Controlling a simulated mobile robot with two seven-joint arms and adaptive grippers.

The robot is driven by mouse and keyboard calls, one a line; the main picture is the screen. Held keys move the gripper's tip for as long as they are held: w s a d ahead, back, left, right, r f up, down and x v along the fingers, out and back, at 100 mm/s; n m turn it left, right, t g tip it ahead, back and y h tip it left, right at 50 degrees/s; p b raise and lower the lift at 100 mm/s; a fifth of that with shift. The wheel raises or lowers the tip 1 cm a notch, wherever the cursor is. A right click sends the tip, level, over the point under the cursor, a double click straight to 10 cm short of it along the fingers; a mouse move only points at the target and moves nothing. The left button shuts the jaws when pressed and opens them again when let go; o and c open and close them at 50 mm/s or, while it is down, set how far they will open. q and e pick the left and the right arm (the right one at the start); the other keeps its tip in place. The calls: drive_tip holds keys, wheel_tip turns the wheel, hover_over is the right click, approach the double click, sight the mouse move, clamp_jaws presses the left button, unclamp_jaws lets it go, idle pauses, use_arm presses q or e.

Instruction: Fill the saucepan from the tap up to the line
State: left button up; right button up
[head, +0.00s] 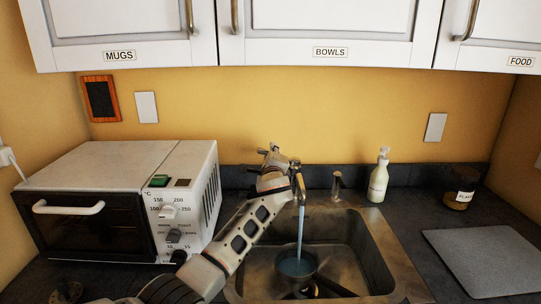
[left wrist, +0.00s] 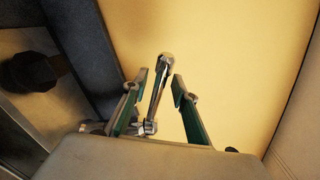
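The tap (head: 299,184) at the sink's back edge is running. A bluish stream (head: 300,228) falls into the saucepan (head: 281,275), which stands in the sink basin with its dark handle pointing to the lower right. Bluish water (head: 297,266) shows inside it; I cannot make out the line. My left gripper (head: 270,152) is at the top of the tap. In the left wrist view my left gripper (left wrist: 160,84) is open, its fingers on both sides of the chrome tap lever (left wrist: 157,98) with gaps visible. My right gripper is not in view.
A white toaster oven (head: 186,160) stands left of the sink (head: 375,250). A soap dispenser (head: 379,178) stands behind it on the right. A jar (head: 460,192) and a grey board (head: 485,258) are on the right counter. Wall cupboards (head: 330,25) hang above.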

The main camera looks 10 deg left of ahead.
use_arm(q)
drive_tip(key=v, duration=1.2)
idle(6.8)
